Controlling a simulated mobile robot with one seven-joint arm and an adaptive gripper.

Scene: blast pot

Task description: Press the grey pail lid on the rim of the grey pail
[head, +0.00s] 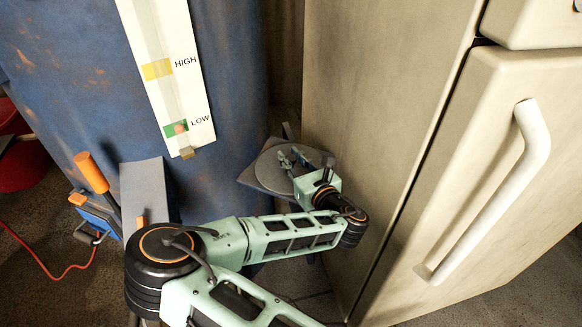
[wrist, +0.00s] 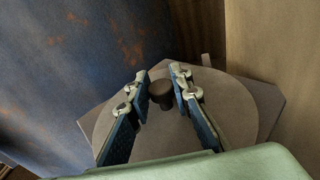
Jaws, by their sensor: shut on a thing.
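The grey pail lid (head: 268,174) is a flat round disc with a dark knob (wrist: 161,93) at its middle. In the wrist view the lid (wrist: 238,112) spreads out under my fingers. My gripper (head: 291,157) is above the lid, with the knob between its fingertips in the wrist view (wrist: 159,84), shut on it. I cannot make out the grey pail or its rim in either view. Whether the lid touches anything beneath it cannot be told.
A flat grey angular surface (wrist: 92,120) shows under and around the lid. A blue rusty tank (head: 70,60) with a white HIGH/LOW gauge board (head: 180,90) stands close on the left. A beige cabinet (head: 370,110) with a white handle (head: 490,200) stands close on the right.

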